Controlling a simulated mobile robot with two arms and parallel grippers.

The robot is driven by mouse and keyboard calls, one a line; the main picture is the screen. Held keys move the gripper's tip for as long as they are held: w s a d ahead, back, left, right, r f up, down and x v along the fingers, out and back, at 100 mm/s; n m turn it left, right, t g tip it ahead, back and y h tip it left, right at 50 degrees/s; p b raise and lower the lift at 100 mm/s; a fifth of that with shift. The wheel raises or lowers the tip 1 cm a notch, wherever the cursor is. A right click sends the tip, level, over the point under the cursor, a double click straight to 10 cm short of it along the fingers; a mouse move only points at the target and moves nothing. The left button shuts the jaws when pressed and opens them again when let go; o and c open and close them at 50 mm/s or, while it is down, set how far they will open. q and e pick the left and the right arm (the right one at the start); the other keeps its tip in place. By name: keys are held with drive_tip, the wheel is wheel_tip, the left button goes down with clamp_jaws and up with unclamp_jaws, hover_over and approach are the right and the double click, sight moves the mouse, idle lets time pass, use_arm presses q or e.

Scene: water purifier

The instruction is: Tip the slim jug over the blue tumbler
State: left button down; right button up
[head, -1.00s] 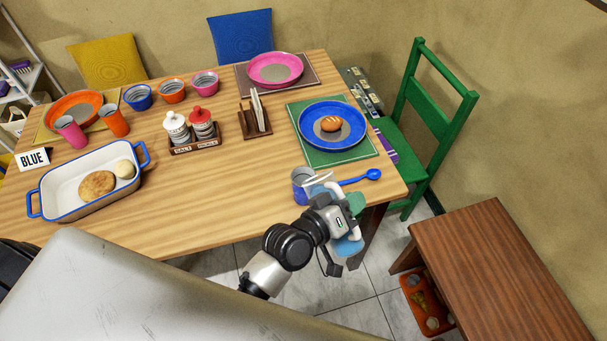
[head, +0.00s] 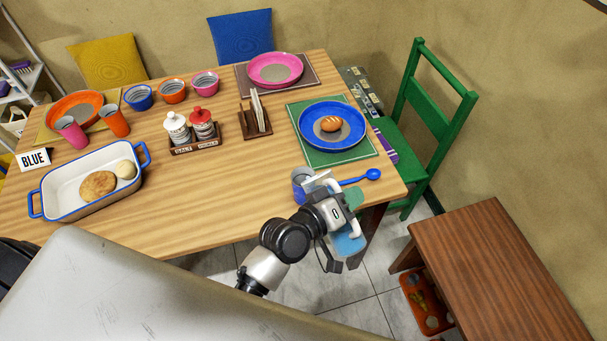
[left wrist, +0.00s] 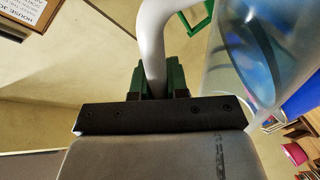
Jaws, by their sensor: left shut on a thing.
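The blue tumbler (head: 299,188) stands upright near the front edge of the table in the head view, partly covered by the jug's top and my arm. My left gripper (head: 350,200) is shut on the white handle of the slim jug, which has a clear bluish body (head: 346,243). The jug is tilted, its pale top end close to the tumbler and its blue end out past the table edge. In the left wrist view the white handle (left wrist: 152,45) runs between the green fingers, and the see-through body (left wrist: 262,50) fills the upper right. Any flow is too small to tell.
A blue spoon (head: 362,177) lies just right of the tumbler. A blue plate (head: 352,145) with a bun sits on a green mat behind it. A napkin holder (head: 255,130) and condiment jars (head: 190,130) stand farther left. A green chair (head: 440,115) stands at right.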

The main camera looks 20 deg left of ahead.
sight(355, 228)
use_arm(q)
drive_tip(key=shift+w+a+r+n+p, duration=0.15)
drive_tip(key=shift+a+r+n+p, duration=0.1)
drive_tip(key=shift+r, duration=0.15)
drive_tip(key=shift+w+a+r+n+p, duration=0.15)
drive_tip(key=shift+r+n+p, duration=0.1)
drive_tip(key=shift+r, duration=0.15)
idle(1.4)
